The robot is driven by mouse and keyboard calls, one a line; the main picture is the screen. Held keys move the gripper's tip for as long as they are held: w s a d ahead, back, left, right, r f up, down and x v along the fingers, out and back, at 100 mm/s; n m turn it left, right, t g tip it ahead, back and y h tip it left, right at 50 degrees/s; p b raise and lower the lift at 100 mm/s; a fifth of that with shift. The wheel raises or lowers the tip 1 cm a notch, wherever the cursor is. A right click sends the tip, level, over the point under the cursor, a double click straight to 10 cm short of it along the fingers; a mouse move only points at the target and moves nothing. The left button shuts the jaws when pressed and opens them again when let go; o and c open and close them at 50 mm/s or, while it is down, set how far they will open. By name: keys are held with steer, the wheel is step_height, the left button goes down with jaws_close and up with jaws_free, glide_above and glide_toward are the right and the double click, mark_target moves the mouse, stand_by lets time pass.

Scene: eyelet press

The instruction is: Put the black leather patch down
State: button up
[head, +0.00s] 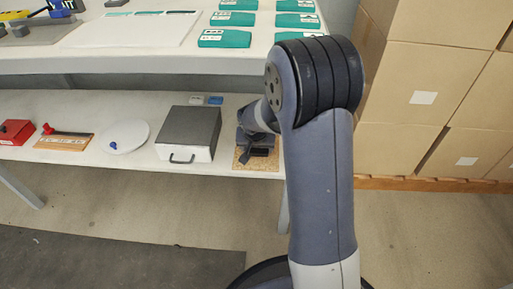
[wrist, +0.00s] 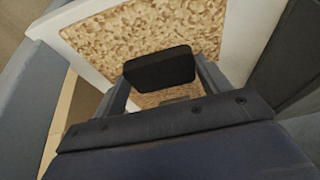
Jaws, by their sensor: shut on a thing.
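The black leather patch (wrist: 160,69) is a small dark slab between the two fingers of my gripper (wrist: 162,82) in the wrist view. My gripper is shut on it. A speckled tan cork-like mat (wrist: 95,38) lies below the patch on the white lower shelf. In the head view my gripper (head: 258,150) is over this mat (head: 243,160) at the right end of the lower shelf, and my arm partly hides it. I cannot tell whether the patch touches the mat.
A grey box with a handle (head: 188,135) stands just left of the mat. Further left are a white round disc (head: 125,137), a wooden board with a red-knobbed lever (head: 65,142) and a red box (head: 15,132). The upper table (head: 150,62) overhangs behind. Cardboard boxes (head: 425,90) are stacked at right.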

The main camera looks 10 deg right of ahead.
steer(key=shift+f, duration=0.15)
steer(key=o, duration=1)
steer(key=d+p+v, duration=0.1)
steer(key=p+v, duration=0.2)
steer(key=v, duration=0.4)
steer(key=shift+a+r, duration=0.4)
steer(key=shift+a, duration=0.15)
steer(key=shift+s, duration=0.1)
